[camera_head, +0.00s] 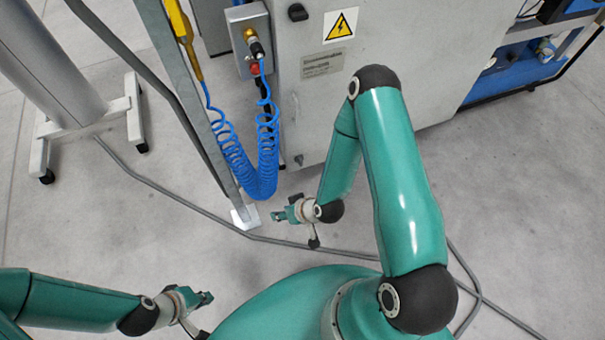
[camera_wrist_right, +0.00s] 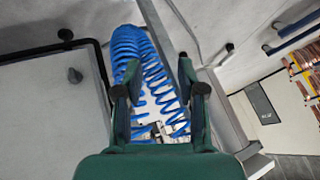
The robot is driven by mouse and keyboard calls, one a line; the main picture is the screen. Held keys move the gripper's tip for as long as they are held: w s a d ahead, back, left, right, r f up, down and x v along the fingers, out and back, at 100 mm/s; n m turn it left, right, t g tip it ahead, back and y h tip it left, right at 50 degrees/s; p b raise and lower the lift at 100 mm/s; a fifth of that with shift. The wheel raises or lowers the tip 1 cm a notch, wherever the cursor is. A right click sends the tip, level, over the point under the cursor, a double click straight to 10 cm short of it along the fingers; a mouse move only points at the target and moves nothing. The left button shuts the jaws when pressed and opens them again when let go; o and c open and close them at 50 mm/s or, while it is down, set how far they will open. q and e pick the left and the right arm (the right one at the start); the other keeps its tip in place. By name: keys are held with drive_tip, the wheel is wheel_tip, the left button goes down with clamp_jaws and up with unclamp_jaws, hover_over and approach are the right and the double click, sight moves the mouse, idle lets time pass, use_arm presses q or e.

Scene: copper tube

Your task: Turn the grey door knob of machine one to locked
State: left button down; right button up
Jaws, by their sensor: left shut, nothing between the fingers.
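A cabinet door of a machine (camera_head: 345,95) with a yellow warning sign stands at the top of the head view. A dark grey knob (camera_head: 297,12) sits on its upper left part. A grey knob (camera_wrist_right: 75,75) also shows on a pale panel at the left of the right wrist view; I cannot tell its turn position. My right gripper (camera_head: 277,215) is below the door in the head view, apart from it. Its fingers are spread and empty in the right wrist view (camera_wrist_right: 160,90). My left gripper (camera_head: 207,298) is shut and empty at the lower left.
A blue coiled hose (camera_head: 265,150) hangs beside the door; it lies beyond my right fingers in the wrist view. A grey post (camera_head: 205,130) stands left of it. Grey cables (camera_head: 180,200) cross the floor. Copper-coloured tubes (camera_wrist_right: 303,75) show at the wrist view's right.

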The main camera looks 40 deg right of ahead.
drive_tip(key=w+d+f+t+h+b, duration=0.1)
drive_tip(key=w+d+f+t+b, duration=0.15)
drive_tip(key=f, duration=0.35)
drive_tip(key=w+d+f+t+b, duration=0.2)
drive_tip(key=d+f+b, duration=0.1)
drive_tip(key=f+b, duration=0.15)
drive_tip(key=m+t+h+b, duration=0.2)
drive_tip(key=t+h+b, duration=0.45)
drive_tip(key=b, duration=1.05)
approach(302, 163)
use_arm(q)
wheel_tip(302, 163, down, 30)
drive_tip(key=b, duration=0.2)
drive_tip(key=shift+r, duration=0.2)
use_arm(e)
drive_tip(key=x, duration=0.9)
drive_tip(key=shift+a, duration=0.15)
clamp_jaws()
